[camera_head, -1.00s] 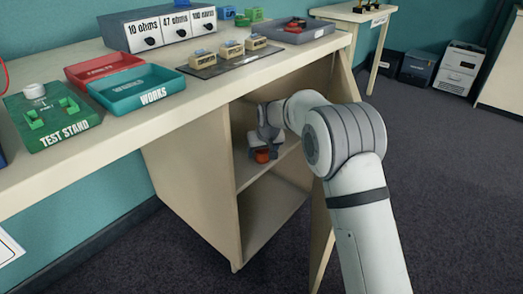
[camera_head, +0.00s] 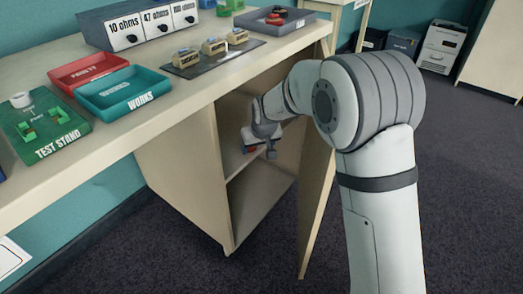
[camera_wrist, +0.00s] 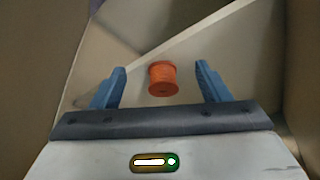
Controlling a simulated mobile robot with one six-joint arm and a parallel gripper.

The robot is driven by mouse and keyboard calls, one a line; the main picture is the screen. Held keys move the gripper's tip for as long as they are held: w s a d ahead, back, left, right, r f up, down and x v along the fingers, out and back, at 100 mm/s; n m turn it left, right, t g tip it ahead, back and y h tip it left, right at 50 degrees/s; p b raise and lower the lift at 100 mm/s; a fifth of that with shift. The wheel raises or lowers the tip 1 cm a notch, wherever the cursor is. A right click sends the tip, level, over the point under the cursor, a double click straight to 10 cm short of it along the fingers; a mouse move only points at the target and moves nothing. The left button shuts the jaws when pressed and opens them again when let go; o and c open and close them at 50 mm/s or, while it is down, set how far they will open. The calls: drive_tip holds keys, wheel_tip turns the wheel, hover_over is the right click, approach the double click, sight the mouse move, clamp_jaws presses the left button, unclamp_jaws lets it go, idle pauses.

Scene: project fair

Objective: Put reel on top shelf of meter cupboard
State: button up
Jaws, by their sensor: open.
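The reel, a small orange-red spool (camera_wrist: 162,78), stands upright on the upper shelf (camera_head: 231,161) inside the open meter cupboard (camera_head: 186,180). In the head view only a sliver of the reel (camera_head: 252,150) shows behind my gripper (camera_head: 262,150). In the wrist view my gripper (camera_wrist: 160,88) is open. Its two blue fingers are spread to the left and right of the reel, with a gap on each side and no contact. The cupboard's lower compartment (camera_head: 258,190) looks empty.
The open cupboard door (camera_head: 317,190) stands beside my arm on the right. The worktop edge (camera_head: 150,140) runs above the cupboard. On the worktop are a red tray (camera_head: 88,72), a green tray (camera_head: 122,90) and a test stand (camera_head: 42,125).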

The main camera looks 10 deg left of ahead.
drive_tip(key=s, duration=0.1)
drive_tip(key=s+d, duration=0.1)
drive_tip(key=s+d+p, duration=0.1)
drive_tip(key=shift+s+d, duration=0.25)
drive_tip(key=shift+s, duration=0.1)
